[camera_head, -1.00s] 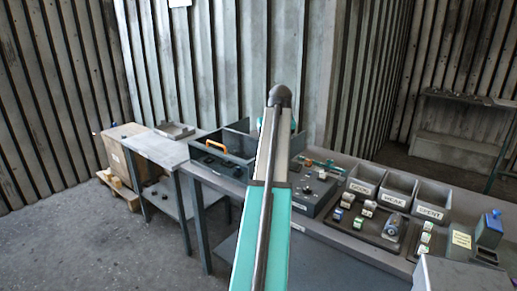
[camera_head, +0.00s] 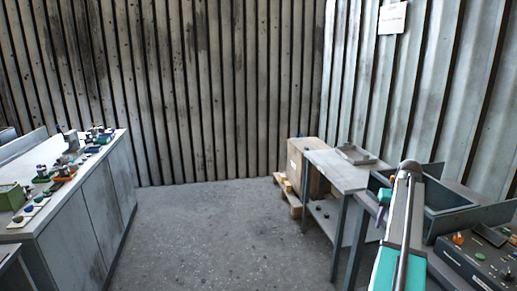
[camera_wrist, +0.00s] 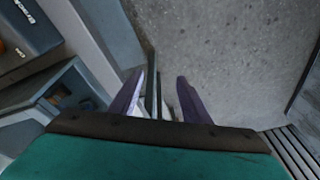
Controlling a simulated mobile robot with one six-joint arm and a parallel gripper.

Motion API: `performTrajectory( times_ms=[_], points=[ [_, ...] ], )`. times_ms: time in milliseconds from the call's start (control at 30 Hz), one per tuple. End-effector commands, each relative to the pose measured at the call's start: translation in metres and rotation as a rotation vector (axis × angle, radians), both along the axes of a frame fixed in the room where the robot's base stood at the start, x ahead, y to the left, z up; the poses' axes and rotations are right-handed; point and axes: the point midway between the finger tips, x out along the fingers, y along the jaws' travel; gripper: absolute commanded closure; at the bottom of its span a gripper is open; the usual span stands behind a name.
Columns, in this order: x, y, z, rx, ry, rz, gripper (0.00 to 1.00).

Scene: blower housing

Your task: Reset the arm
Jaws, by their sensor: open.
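My gripper (camera_wrist: 160,76) shows in the wrist view with its two purple fingers apart and nothing between them. It points down past a bench edge, with a narrow grey post and the concrete floor behind the fingertips. In the head view my arm rises at the lower right, in front of the workbench. A small purple and teal part of my gripper (camera_head: 384,198) shows just left of the arm; the rest is hidden behind it.
A dark open bin (camera_head: 450,222) and a control box (camera_head: 480,262) are close to my arm. A side table (camera_head: 340,178) and cardboard box (camera_head: 296,160) stand behind. A long cabinet (camera_head: 85,215) with small parts is at left. The floor between is clear.

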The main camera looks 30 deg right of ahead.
Motion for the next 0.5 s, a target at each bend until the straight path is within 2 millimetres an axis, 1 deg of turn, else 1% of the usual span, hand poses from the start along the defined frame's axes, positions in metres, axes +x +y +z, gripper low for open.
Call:
performTrajectory(
  times_ms=[33,167,200,367,400,467,500],
  points=[
    [0.015,0.018,-0.018,0.018,0.013,0.028,0.57],
    [0.046,0.058,-0.059,0.059,0.044,0.092,0.57],
    [0.054,0.071,-0.072,0.071,0.054,0.112,0.57],
    [0.083,0.126,-0.122,0.115,0.098,0.189,0.57],
    [0.089,0.141,-0.135,0.127,0.11,0.209,0.57],
    [0.097,0.163,-0.154,0.141,0.128,0.237,0.57],
    [0.101,0.178,-0.166,0.15,0.14,0.255,0.57]
  ],
)
